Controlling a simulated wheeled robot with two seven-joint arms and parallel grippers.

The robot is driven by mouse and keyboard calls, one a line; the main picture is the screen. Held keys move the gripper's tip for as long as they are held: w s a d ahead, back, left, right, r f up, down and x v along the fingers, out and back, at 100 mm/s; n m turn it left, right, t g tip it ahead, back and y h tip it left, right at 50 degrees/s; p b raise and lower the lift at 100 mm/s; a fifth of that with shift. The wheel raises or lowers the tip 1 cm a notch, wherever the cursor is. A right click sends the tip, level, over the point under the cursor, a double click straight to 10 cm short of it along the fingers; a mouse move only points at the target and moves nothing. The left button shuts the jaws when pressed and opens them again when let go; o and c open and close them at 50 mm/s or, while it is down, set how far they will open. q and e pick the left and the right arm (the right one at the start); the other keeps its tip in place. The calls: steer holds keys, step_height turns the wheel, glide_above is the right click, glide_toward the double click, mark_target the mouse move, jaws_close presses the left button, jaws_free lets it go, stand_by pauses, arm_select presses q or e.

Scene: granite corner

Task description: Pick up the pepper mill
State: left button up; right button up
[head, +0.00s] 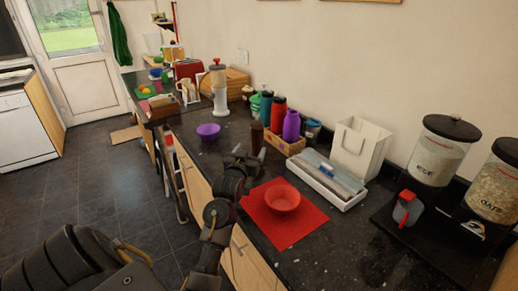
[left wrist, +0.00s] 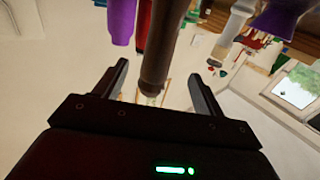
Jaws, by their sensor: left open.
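The pepper mill (head: 257,138) is dark brown and stands upright on the black counter, in front of the bottle crate. In the left wrist view the pepper mill (left wrist: 161,42) is a brown shaft in the middle, reaching down from the top edge. My left gripper (head: 243,155) is close to the mill on its near side and hides part of it in the head view. In the wrist view the left gripper (left wrist: 158,72) is open, with one finger on each side of the mill's end. I see no clear contact. My right gripper is not in view.
A wooden crate (head: 284,144) of bottles stands just behind the mill. A purple bowl (head: 208,131) is to its left. A red bowl (head: 282,199) on a red mat (head: 262,224) lies nearer. A white tray (head: 327,184) and cereal dispensers (head: 437,152) stand to the right.

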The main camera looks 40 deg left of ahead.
mark_target(255, 143)
arm_select(q)
steer(key=x, duration=0.4)
steer(key=shift+w+p, duration=0.1)
steer(key=shift+p, duration=0.2)
steer(key=shift+w+f, duration=0.1)
steer(key=shift+w, duration=0.15)
steer(key=shift+a, duration=0.1)
steer(key=shift+w+a+r+p, duration=0.1)
steer(key=shift+w+r+p, duration=0.15)
steer(key=shift+w+p, duration=0.15)
steer(key=x, duration=0.2)
steer(key=p+x, duration=0.1)
steer(key=x, duration=0.1)
steer(key=shift+w+f, duration=0.1)
steer(key=shift+f, duration=0.2)
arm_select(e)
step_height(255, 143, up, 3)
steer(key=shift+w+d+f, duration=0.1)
arm_select(q)
steer(key=c, duration=1.2)
